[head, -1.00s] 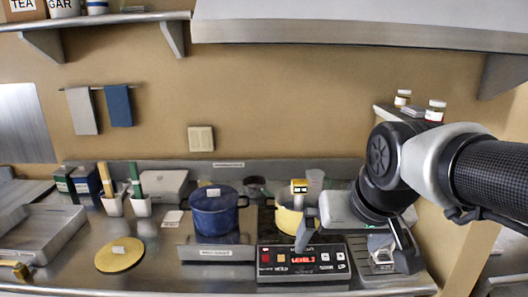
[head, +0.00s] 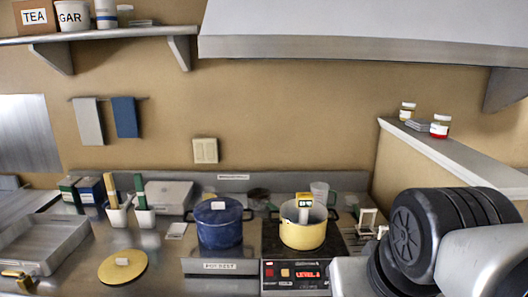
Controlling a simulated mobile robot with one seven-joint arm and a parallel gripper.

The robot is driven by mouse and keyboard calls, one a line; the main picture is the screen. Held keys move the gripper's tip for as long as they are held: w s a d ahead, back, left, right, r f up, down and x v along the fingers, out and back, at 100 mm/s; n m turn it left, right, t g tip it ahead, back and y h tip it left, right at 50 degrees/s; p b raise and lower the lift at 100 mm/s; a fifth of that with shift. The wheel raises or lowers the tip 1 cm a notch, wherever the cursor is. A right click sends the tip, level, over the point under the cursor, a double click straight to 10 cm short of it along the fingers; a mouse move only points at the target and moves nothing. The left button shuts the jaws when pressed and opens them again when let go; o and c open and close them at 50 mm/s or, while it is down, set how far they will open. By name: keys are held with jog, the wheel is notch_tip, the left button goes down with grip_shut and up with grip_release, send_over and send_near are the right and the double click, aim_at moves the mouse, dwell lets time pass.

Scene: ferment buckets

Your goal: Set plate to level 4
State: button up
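The hot plate's control panel (head: 295,287) is at the bottom edge of the head view, partly cut off. Its red display (head: 307,273) reads LEVEL with a digit that looks like 4, too small to be sure. A red button (head: 269,273) and an amber button (head: 285,273) show left of it. The panel's right part is hidden or out of frame. A yellow pot (head: 302,238) stands on the dark plate with a yellow-topped probe in it. My gripper's grey body (head: 350,278) is right of the panel, and its fingers do not show.
A blue pot (head: 219,233) stands on a labelled rest left of the plate. A yellow lid (head: 121,271) and an empty metal tray (head: 40,245) lie farther left. Jars (head: 440,127) stand on the right ledge. My arm covers the lower right.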

grip_shut()
dwell(1.1)
